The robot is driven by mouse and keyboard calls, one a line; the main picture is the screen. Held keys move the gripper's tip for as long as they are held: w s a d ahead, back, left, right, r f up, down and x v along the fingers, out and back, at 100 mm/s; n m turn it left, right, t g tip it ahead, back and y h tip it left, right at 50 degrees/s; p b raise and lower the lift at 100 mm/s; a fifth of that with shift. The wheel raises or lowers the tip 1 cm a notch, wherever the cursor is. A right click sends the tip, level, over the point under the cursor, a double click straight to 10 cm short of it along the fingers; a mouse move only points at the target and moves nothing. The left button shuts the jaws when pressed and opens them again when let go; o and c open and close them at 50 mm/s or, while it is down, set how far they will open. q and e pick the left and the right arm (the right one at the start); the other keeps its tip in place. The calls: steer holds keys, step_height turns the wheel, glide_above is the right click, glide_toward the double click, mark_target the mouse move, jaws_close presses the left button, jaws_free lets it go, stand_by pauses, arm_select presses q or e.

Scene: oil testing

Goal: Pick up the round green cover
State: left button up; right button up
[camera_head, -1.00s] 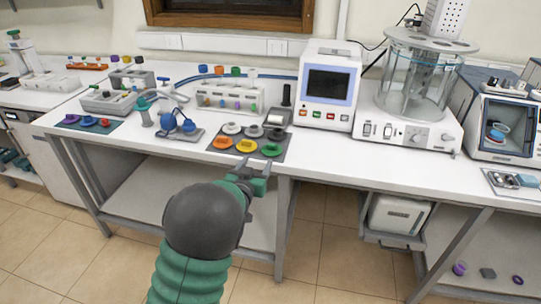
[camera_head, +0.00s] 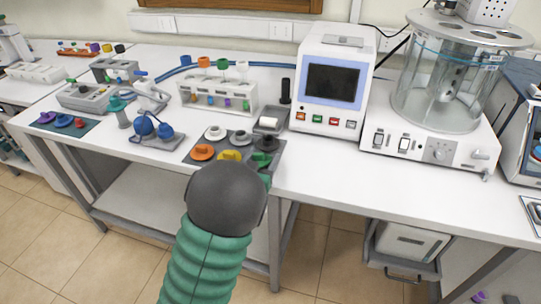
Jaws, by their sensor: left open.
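The round green cover (camera_head: 262,158) lies at the front right of a dark grey mat (camera_head: 192,157) near the table's front edge. My left gripper (camera_head: 265,172) is at the front of that cover, mostly hidden behind my dark wrist joint. It is open; the frame does not clearly show whether its fingers touch the cover. An orange cover (camera_head: 202,152) and a yellow cover (camera_head: 230,156) lie to the left in the same row. My right gripper is not in view.
Behind are a white cover (camera_head: 214,132), a grey cover (camera_head: 239,138) and a black cover (camera_head: 266,143). A white instrument with a screen (camera_head: 330,85) and a glass-cylinder device (camera_head: 435,90) stand to the right. The tabletop front right of the mat is clear.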

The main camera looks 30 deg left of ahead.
arm_select(q)
steer(key=shift+s+a+f, duration=0.15)
steer(key=shift+s+a, duration=0.05)
steer(key=shift+a, duration=0.1)
steer(key=shift+s+a+r, duration=0.2)
steer(key=shift+s+r, duration=0.1)
steer(key=shift+s, duration=0.2)
steer(key=shift+s+a+r, duration=0.15)
steer(key=shift+s+r, duration=0.1)
steer(key=shift+s, duration=0.2)
steer(key=shift+c, duration=1.3)
steer(key=shift+d, duration=0.1)
steer(key=shift+c, duration=1.1)
steer(key=shift+w+d+f, duration=0.2)
steer(key=shift+w+d, duration=0.15)
steer(key=shift+w, duration=0.1)
steer(key=c, duration=0.5)
steer(key=shift+o, duration=0.2)
steer(key=shift+d, duration=0.1)
steer(key=shift+s, duration=0.1)
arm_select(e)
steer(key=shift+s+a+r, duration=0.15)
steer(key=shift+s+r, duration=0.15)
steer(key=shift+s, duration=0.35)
arm_select(q)
steer(key=shift+r, duration=0.1)
